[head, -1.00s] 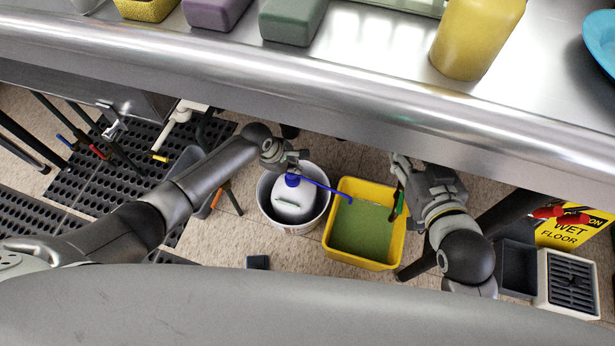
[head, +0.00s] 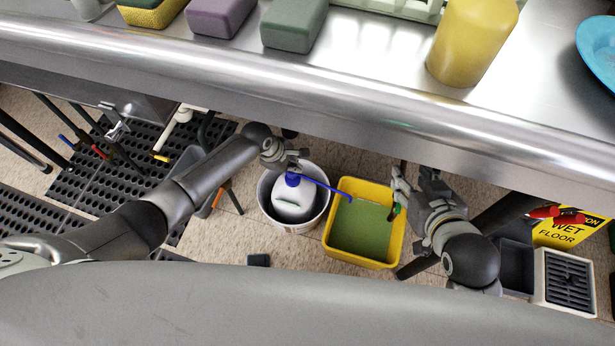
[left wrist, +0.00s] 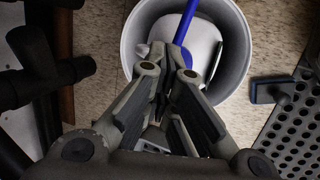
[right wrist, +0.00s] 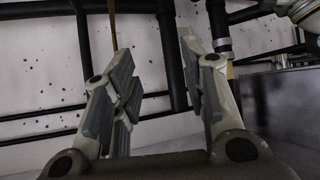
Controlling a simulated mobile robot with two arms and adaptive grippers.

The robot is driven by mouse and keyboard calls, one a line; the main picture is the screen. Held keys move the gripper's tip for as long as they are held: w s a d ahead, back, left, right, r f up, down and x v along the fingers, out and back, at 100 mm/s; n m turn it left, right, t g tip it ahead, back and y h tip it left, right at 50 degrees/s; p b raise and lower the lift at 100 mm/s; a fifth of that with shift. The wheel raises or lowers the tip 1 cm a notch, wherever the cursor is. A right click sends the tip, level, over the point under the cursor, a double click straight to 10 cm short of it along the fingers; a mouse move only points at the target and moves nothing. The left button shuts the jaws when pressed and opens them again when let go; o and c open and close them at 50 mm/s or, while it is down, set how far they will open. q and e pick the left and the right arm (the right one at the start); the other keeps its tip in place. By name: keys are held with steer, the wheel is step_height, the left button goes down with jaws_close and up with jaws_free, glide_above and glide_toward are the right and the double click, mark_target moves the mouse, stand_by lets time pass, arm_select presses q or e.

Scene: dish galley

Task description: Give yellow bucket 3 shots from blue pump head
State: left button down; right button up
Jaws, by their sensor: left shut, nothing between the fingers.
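The yellow bucket (head: 398,246) stands on the floor with green liquid in it. Left of it, a white jug (head: 292,203) stands in a white pail (head: 283,226). The jug's blue pump head (head: 293,181) has a long spout (head: 333,190) reaching right, its tip over the yellow bucket. In the left wrist view, the blue spout (left wrist: 186,22) passes beyond the fingers. My left gripper (head: 292,163) is shut and empty, just above the pump head; whether it touches is unclear. My right gripper (head: 412,178) is open and empty by the bucket's right rim.
The steel counter edge (head: 300,95) runs above the floor objects. Sponges (head: 293,25) and a yellow cylinder (head: 470,45) stand on it. A wet-floor sign (head: 565,228) and a grated drain box (head: 570,280) are at the right. Black perforated mats (head: 75,190) lie left.

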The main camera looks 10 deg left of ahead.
arm_select(q)
steer(key=shift+r, duration=0.2)
arm_select(e)
steer(key=shift+s+d+f+g, duration=0.2)
steer(key=shift+s+f+g, duration=0.25)
steer(key=shift+s+f, duration=0.15)
steer(key=shift+s+d+f+g, duration=0.15)
steer(key=shift+s+f+g, duration=0.35)
steer(key=shift+s, duration=0.2)
